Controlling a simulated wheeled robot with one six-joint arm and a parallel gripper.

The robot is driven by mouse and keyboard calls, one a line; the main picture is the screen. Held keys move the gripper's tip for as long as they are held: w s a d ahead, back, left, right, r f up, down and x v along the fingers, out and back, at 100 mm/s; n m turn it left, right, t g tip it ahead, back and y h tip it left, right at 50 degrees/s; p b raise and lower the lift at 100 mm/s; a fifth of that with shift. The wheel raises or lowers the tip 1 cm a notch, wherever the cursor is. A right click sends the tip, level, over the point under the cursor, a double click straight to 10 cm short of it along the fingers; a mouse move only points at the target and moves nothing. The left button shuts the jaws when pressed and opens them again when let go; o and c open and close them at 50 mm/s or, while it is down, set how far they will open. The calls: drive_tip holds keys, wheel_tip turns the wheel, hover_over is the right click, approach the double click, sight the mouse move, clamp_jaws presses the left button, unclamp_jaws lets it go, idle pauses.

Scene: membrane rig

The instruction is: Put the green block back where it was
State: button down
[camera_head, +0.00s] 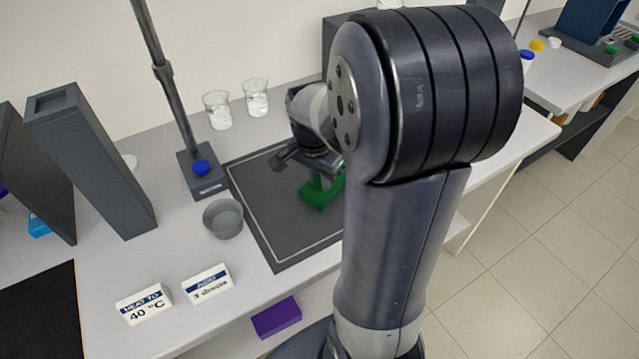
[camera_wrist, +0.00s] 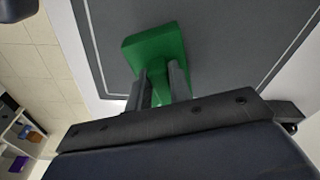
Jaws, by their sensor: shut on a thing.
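The green block (camera_head: 319,194) is at my gripper (camera_head: 312,176), over the dark mat (camera_head: 262,205) on the white bench. In the wrist view the green block (camera_wrist: 154,48) sits between the two fingers of my gripper (camera_wrist: 163,85), which are shut on it. The block has a wider part beyond the fingertips and a narrower part between them. I cannot tell whether its underside touches the mat. My arm hides the right part of the mat in the head view.
A grey bowl (camera_head: 223,218) stands at the mat's left edge. A stand (camera_head: 203,172) with a blue cap and two glass beakers (camera_head: 217,110) are behind it. Two label cards (camera_head: 206,284) and a tall dark box (camera_head: 95,165) are at left. A purple block (camera_head: 276,318) lies lower down.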

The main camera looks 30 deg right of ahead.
sight(316, 191)
drive_tip(key=shift+f, duration=1.05)
drive_tip(key=shift+f, duration=0.15)
drive_tip(key=c, duration=1.3)
unclamp_jaws()
drive_tip(key=r, duration=0.4)
drive_tip(key=a+r, duration=0.1)
drive_tip(key=r, duration=0.7)
drive_tip(key=shift+s+a+r, duration=0.1)
drive_tip(key=shift+s+a, duration=0.05)
drive_tip(key=shift+s, duration=0.15)
